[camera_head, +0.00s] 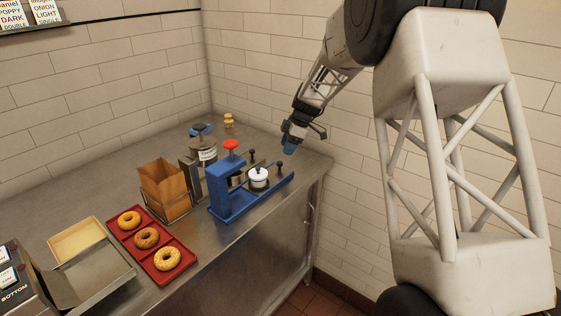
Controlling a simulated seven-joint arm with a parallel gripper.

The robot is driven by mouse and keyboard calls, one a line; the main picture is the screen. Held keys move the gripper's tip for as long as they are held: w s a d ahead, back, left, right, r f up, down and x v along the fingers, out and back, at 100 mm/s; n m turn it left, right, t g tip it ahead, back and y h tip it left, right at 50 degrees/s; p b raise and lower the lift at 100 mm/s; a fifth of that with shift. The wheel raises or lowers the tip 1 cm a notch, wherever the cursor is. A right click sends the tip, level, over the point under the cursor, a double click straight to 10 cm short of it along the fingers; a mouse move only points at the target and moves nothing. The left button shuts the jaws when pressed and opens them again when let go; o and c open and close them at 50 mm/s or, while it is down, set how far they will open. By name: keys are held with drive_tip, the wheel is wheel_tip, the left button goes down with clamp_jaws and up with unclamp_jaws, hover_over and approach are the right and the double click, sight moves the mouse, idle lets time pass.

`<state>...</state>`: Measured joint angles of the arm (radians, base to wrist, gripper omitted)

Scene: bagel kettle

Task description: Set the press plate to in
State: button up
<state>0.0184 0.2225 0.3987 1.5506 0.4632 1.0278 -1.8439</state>
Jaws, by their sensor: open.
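A white round piece with a dark knob (258,178) sits on that base, to the right of the upright frame. I cannot tell for sure which part is the press plate. A thin rod with a black tip (279,164) stands at the base's far side. My gripper (301,141) is open and empty, above and behind the right end of the base, apart from the press.
A brown paper bag in a wire stand (165,189) is left of the press. A red tray (145,228) holds several bagels. The tiled wall is close behind my gripper. The counter's right edge (326,170) is near.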

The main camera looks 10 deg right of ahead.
sight(280, 162)
drive_tip(key=shift+x, duration=3.4)
clamp_jaws()
